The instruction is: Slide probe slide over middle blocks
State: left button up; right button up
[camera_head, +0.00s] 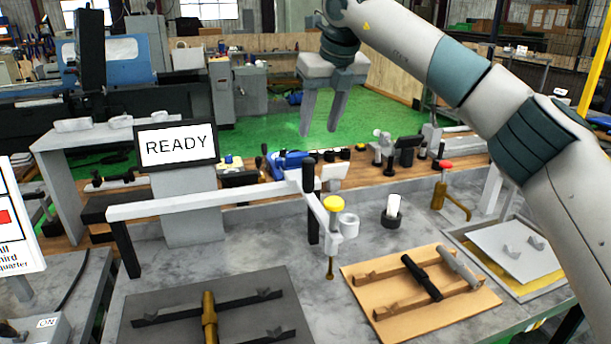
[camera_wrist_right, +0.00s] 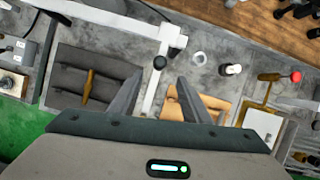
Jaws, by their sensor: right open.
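The probe slide (camera_head: 331,224) is a white carriage with a yellow knob and a thin brass probe pointing down. It sits at the right end of the white rail (camera_head: 220,198), between the dark left board and the tan board. The middle blocks (camera_head: 412,297) are low tan supports on the tan board (camera_head: 480,306), carrying a black and a grey cylinder. The tan board also shows in the right wrist view (camera_wrist_right: 213,104). My right gripper (camera_head: 318,131) is open and empty, pointing down, high above and behind the rail. Its fingers also show in the wrist view (camera_wrist_right: 160,78).
A dark board (camera_head: 150,310) with a brass workpiece lies front left. A tray with a white plate (camera_head: 515,250) lies right. A READY screen (camera_head: 177,146) stands behind the rail. A red-topped brass fixture (camera_head: 445,190) and a white cylinder (camera_head: 393,208) stand behind the tan board.

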aim_at(306, 171)
jog(key=p+x, duration=0.6)
jog(key=x, duration=0.9)
jog(key=shift+w+a+f, duration=0.1)
jog(key=shift+w+f, duration=0.05)
jog(key=shift+f, duration=0.15)
jog(key=shift+w+a+f+p, duration=0.1)
jog(key=shift+w+f+p, duration=0.15)
jog(key=shift+f, duration=0.45)
grip_shut()
